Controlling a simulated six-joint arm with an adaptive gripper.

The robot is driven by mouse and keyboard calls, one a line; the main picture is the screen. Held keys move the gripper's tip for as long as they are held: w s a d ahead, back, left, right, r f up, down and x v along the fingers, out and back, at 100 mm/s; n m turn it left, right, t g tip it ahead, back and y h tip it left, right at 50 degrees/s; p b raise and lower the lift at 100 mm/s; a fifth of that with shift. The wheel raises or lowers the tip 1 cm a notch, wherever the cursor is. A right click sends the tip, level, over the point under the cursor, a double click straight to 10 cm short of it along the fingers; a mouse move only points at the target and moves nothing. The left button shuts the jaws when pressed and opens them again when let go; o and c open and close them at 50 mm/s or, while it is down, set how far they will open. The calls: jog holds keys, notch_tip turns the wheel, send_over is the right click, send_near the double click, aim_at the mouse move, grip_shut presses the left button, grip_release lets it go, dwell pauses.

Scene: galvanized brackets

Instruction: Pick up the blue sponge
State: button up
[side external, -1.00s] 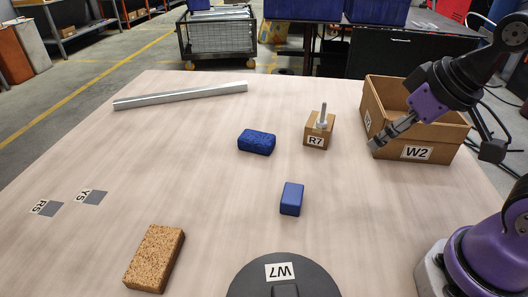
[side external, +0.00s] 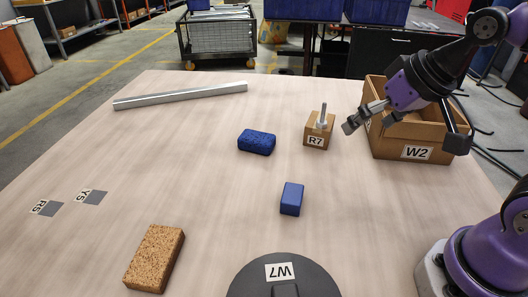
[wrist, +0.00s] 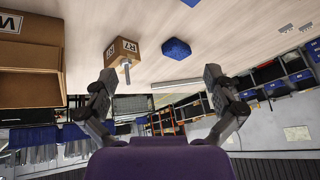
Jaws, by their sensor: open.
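The blue sponge (side external: 257,142) is a dark blue, textured block lying flat on the table, left of the wooden block labelled R7 (side external: 315,141). It also shows in the wrist view (wrist: 177,49), near the top middle. My gripper (side external: 347,128) is in the air to the right of the R7 block, in front of the cardboard box W2, well apart from the sponge. In the wrist view the two fingers (wrist: 160,78) are spread wide with nothing between them.
The cardboard box W2 (side external: 416,153) stands at the right, under my arm. A smooth blue block (side external: 291,198), a brown cork-like block (side external: 155,258), a round dark W7 base (side external: 283,285) and a metal bar (side external: 180,96) lie on the table. The left middle is mostly clear.

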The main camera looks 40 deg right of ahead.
aim_at(256, 140)
jog(key=w+f+m+t+y, duration=0.3)
jog(key=w+f+m, duration=0.1)
jog(key=w+m, duration=0.8)
jog(key=w+f+m+t+y, duration=0.2)
jog(key=w+f+m+y, duration=0.2)
jog(key=w+m, duration=0.85)
jog(key=s+f, duration=0.1)
jog(key=f, duration=0.1)
jog(key=s+f+m, duration=0.1)
jog(key=f, duration=0.2)
jog(key=s+d+f+m, duration=0.1)
jog(key=f, duration=0.1)
jog(key=shift+f+m, duration=0.25)
jog(key=shift+f, duration=0.05)
jog(key=shift+w+a+f+t, duration=0.1)
jog(key=shift+w+a+t, duration=0.25)
jog(key=shift+w, duration=0.1)
jog(key=x, duration=0.6)
jog(key=shift+w+f, duration=0.15)
jog(key=c, duration=0.9)
